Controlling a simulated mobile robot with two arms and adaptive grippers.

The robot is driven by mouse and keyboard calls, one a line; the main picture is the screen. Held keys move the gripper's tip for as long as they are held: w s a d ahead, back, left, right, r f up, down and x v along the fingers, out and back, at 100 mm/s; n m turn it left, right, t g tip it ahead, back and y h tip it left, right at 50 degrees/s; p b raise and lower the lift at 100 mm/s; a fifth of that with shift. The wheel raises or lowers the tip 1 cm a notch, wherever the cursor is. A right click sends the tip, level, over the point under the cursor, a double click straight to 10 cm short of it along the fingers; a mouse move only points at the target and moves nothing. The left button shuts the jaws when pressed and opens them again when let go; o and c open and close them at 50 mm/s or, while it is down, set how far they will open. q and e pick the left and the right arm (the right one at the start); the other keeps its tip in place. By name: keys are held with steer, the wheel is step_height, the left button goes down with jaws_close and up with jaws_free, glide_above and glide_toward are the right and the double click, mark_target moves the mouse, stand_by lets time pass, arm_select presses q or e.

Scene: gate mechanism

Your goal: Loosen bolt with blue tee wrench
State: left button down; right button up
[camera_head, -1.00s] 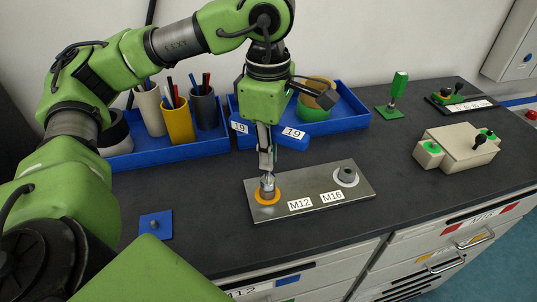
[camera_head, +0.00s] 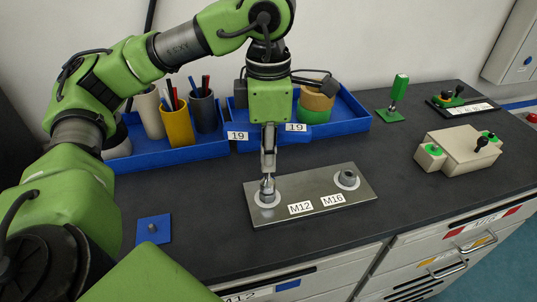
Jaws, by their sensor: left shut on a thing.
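The blue tee wrench (camera_head: 293,138) stands upright, its handle crosswise with a "19" label on each side. My left gripper (camera_head: 268,148) points straight down and is shut on it, hiding the middle of the handle. The wrench's lower end is at the M12 bolt (camera_head: 267,190), on the left of a grey metal plate (camera_head: 318,207). The ring around this bolt is light grey. The M16 bolt (camera_head: 348,178) stands on the right of the plate, uncovered. My right gripper is not in view.
A blue tray (camera_head: 165,154) with cups and markers and another blue tray (camera_head: 352,118) stand behind. A small blue plate (camera_head: 154,229) lies front left. A green-handled tool (camera_head: 399,90) and a beige box (camera_head: 460,150) are right.

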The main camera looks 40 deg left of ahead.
arm_select(q)
steer(key=shift+r, duration=0.1)
steer(key=shift+r+p, duration=0.3)
steer(key=shift+r, duration=0.3)
step_height(320, 180, up, 5)
steer(key=p, duration=0.3)
steer(key=shift+f, duration=0.1)
